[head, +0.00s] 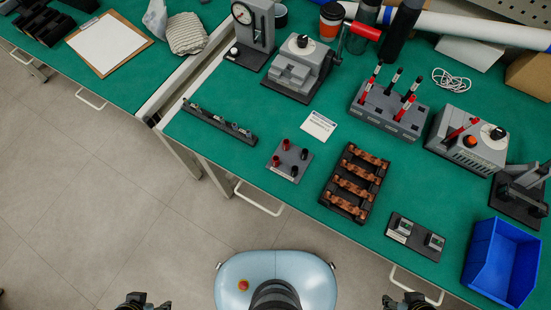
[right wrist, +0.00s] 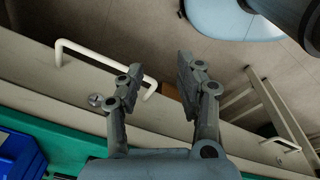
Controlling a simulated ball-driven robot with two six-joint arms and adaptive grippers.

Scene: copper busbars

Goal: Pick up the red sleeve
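A small dark square stand (head: 282,170) on the green table holds two short red sleeves, one at the back (head: 286,145) and one at the left (head: 276,160). Two black sleeves (head: 304,154) share the stand. My right gripper (right wrist: 160,75) is open and empty in the right wrist view, over the table's front edge; in the head view it shows at the bottom (head: 410,301), well to the right of and nearer than the stand. My left gripper (head: 143,301) is at the bottom left, away from the table, and its fingers are too small to read.
A black tray of copper busbars (head: 332,198) stands right of the stand, with a white card (head: 319,125) behind. A long dark rack (head: 220,122) lies to the left. A grey block with red and black tools (head: 390,108) and a blue bin (head: 502,262) are at the right.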

